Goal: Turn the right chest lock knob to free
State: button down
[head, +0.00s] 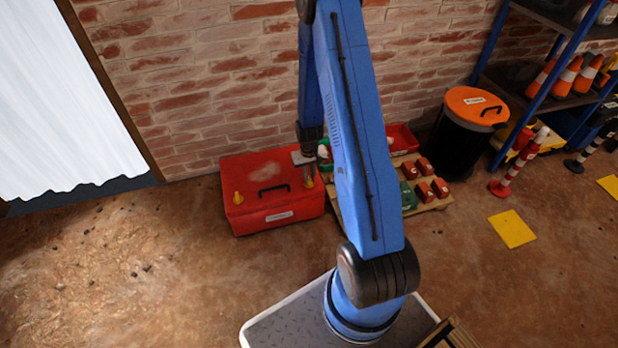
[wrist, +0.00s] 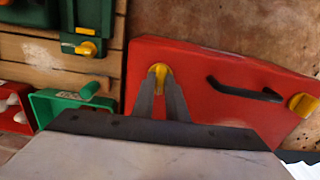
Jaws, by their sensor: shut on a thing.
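The red chest (head: 275,195) stands on the floor against the brick wall, with a black handle (head: 274,188) on its lid. Its right yellow lock knob (head: 310,182) is at the lid's right side, partly hidden by my gripper. The left yellow knob (head: 238,198) is clear. In the wrist view the right knob (wrist: 159,72) sits between my two grey fingertips, and my gripper (wrist: 161,84) is shut on it from above. The other knob (wrist: 303,104) shows at the right edge, beyond the handle (wrist: 245,91). The knob's exact turn angle is hard to tell.
A wooden pallet (head: 434,205) with red and green boxes stands right of the chest, partly behind my arm. An orange-lidded black bin (head: 462,135) and a blue shelf (head: 545,75) are farther right.

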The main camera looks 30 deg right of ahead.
jog(key=shift+m, duration=0.3)
dwell(0.4)
jog(key=c, duration=1.8)
grip_release()
jog(key=shift+o, duration=0.2)
notch_tip(320, 180, up, 17)
jog(key=shift+r, duration=0.2)
